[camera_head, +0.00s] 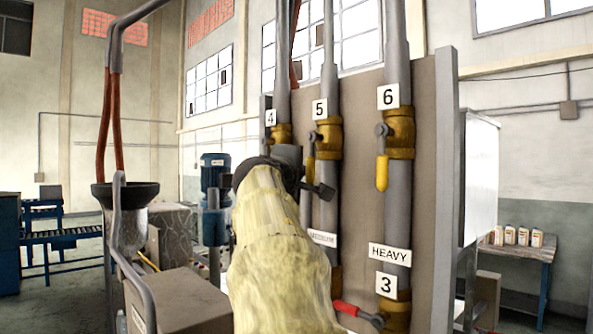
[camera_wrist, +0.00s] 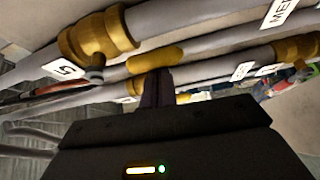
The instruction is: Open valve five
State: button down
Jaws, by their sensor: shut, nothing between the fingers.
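Valve five (camera_head: 328,137) is a brass fitting on a grey vertical pipe, under a white "5" label (camera_head: 320,109). Its yellow handle (camera_head: 310,168) hangs down along the pipe, partly hidden by my arm. In the wrist view, the brass valve body (camera_wrist: 97,38) is at upper left and the yellow handle (camera_wrist: 155,58) lies roughly along the pipe. My gripper (camera_head: 322,190) is shut and empty, low beside the handle. In the wrist view its dark fingers (camera_wrist: 160,76) reach the handle's near edge; I cannot tell whether they touch.
Valve six (camera_head: 400,133), with a hanging yellow handle, stands to the right. Valve four (camera_head: 281,133) is to the left, near my wrist. Valve three (camera_head: 395,312), with a red handle, is below. A flat panel (camera_head: 428,200) backs the pipes. A black funnel (camera_head: 125,194) stands left.

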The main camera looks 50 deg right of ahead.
jog(key=shift+s, duration=0.15)
dwell(0.3)
jog(key=b+v, duration=0.7)
jog(key=v, duration=1)
jog(key=shift+a, duration=0.15)
